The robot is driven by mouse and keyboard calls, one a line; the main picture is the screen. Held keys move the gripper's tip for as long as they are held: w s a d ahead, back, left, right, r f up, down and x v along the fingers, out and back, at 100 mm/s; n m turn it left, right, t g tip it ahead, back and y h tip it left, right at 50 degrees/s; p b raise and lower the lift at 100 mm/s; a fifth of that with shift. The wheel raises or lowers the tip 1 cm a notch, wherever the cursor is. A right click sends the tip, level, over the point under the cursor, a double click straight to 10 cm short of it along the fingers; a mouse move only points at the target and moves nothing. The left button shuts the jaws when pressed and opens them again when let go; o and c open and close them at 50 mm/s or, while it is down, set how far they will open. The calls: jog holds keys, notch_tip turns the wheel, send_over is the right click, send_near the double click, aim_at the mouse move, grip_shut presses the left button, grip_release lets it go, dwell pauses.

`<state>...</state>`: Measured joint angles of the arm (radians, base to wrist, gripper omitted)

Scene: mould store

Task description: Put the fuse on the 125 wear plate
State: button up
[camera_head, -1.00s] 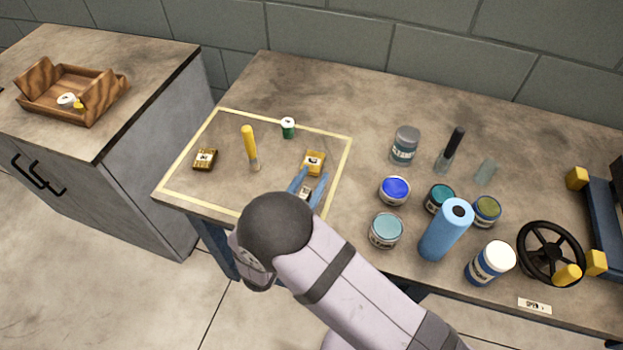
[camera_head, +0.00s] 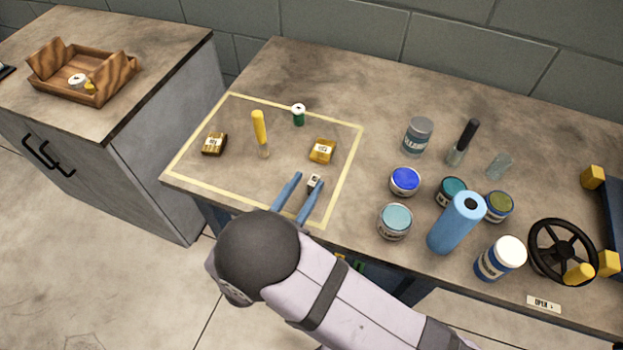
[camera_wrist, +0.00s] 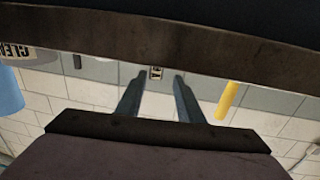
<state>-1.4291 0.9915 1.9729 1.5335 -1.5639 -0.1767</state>
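My gripper (camera_head: 309,179) is open over the front right of the yellow-outlined area (camera_head: 228,94). A small grey block with a pale label (camera_head: 314,182) shows at its fingertips, nearer the right finger; the wrist view shows a small label (camera_wrist: 155,73) between the fingertips. I cannot tell whether they touch. Behind it lies a yellow labelled block (camera_head: 322,151); a darker brown labelled block (camera_head: 214,144) lies at the left. A green cylinder with a white top (camera_head: 298,115) stands at the back. Labels are too small to read, so I cannot tell which is the fuse or the 125 wear plate.
A yellow-handled tool (camera_head: 259,133) stands upright in the outlined area. Several jars, a blue bottle (camera_head: 456,222), a brush (camera_head: 463,142) and a black handwheel (camera_head: 561,250) crowd the right. A wooden tray (camera_head: 84,88) sits on the left cabinet. The back of the bench is clear.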

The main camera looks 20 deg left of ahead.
jog(key=shift+o, duration=0.5)
jog(key=shift+s, duration=0.2)
jog(key=shift+d+f+b, duration=0.1)
jog(key=shift+f+b, duration=0.2)
jog(key=shift+b, duration=0.6)
jog(key=shift+d+b, duration=0.3)
jog(key=shift+b, duration=0.75)
jog(key=shift+w+d+r, duration=0.1)
jog(key=shift+w, duration=0.35)
jog(key=shift+w+d+p, duration=0.15)
jog(key=shift+w+p, duration=0.1)
jog(key=shift+w, duration=1.35)
jog(key=shift+w+d+p, duration=0.1)
jog(key=shift+w+p, duration=0.15)
jog(key=shift+w, duration=1.3)
jog(key=shift+c, duration=0.7)
